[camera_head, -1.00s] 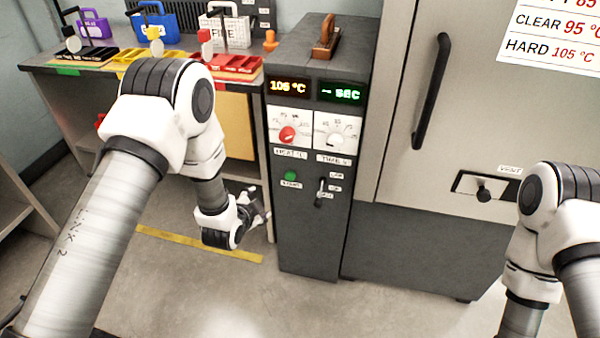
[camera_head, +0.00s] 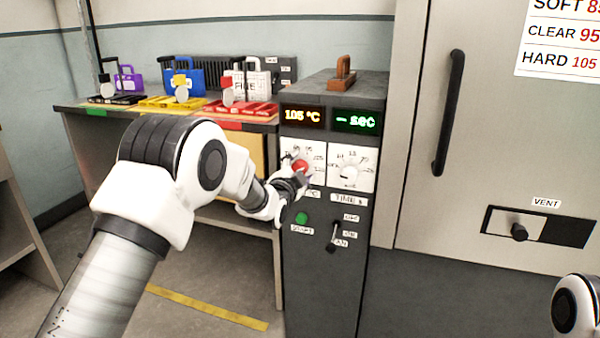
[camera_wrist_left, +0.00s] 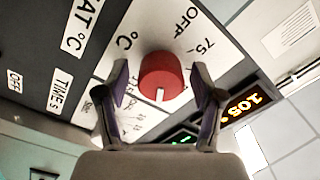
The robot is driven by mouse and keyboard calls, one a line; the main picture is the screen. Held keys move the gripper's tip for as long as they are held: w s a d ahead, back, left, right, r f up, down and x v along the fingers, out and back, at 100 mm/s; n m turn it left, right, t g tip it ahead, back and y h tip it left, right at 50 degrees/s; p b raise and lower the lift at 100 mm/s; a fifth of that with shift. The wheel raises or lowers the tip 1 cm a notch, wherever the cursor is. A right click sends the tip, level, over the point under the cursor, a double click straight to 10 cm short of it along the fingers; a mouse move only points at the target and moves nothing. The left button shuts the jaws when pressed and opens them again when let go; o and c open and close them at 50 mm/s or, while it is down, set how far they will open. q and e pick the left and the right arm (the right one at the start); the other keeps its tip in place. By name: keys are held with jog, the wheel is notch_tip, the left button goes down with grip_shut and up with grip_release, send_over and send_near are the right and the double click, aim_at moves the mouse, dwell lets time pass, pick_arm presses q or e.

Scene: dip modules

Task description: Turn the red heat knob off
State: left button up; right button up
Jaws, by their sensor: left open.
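The red heat knob (camera_head: 301,167) sits on a white dial plate on the control cabinet's front, under an orange display (camera_head: 304,117) reading 105 °C. In the left wrist view the red knob (camera_wrist_left: 161,77) has a white pointer mark, with OFF and 75 printed on the plate around it. My left gripper (camera_head: 304,179) is at the dial, partly covering its lower part. In the wrist view my left gripper's fingers (camera_wrist_left: 160,100) are open, one on each side of the knob, with gaps showing. My right gripper is out of view.
The white time dial (camera_head: 350,172) is just right of the heat dial. Below are a green start button (camera_head: 301,218) and a lever switch (camera_head: 333,238). A large cabinet with a black handle (camera_head: 448,113) stands right. A bench with coloured trays (camera_head: 240,108) stands left.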

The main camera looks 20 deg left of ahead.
pick_arm(q)
jog(key=c, duration=1.1)
jog(key=shift+c, duration=0.2)
